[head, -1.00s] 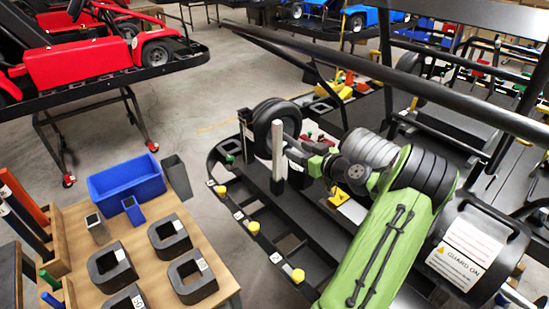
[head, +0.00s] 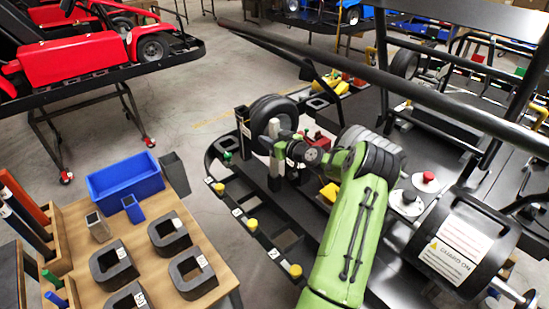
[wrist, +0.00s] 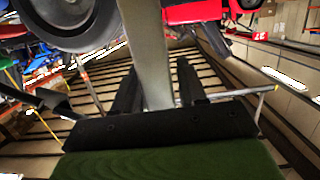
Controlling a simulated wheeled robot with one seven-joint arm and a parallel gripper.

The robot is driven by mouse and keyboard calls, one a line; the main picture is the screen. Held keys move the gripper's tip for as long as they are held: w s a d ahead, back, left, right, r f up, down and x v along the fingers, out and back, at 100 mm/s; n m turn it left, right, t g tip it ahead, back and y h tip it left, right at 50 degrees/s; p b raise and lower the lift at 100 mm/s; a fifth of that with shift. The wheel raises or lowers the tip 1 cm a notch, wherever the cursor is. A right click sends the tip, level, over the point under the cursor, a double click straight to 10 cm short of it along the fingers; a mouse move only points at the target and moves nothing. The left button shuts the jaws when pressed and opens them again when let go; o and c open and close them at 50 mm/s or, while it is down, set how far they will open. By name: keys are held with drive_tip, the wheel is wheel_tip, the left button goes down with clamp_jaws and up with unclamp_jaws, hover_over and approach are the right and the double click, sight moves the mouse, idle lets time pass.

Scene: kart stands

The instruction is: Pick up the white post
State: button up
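The white post (head: 275,160) stands upright on the dark kart frame, in front of a black tyre. My gripper (head: 280,149) reaches it from the right, at about its middle height. In the wrist view the post (wrist: 146,55) rises between the two dark fingers of my gripper (wrist: 160,88). The left finger looks close to or against the post. A narrow gap shows between the post and the right finger, so the fingers look open around it. The post's lower part is hidden behind the palm in the wrist view.
The black tyre (head: 266,112) is right behind the post. A dark upright (head: 243,126) stands to its left. Yellow knobs (head: 251,225) line the frame's near edge. The guard drum (head: 462,245) is at right. A wooden table (head: 145,236) with blocks and a blue bin (head: 125,177) is at left.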

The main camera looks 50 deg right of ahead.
clamp_jaws()
drive_tip(key=shift+r, duration=0.1)
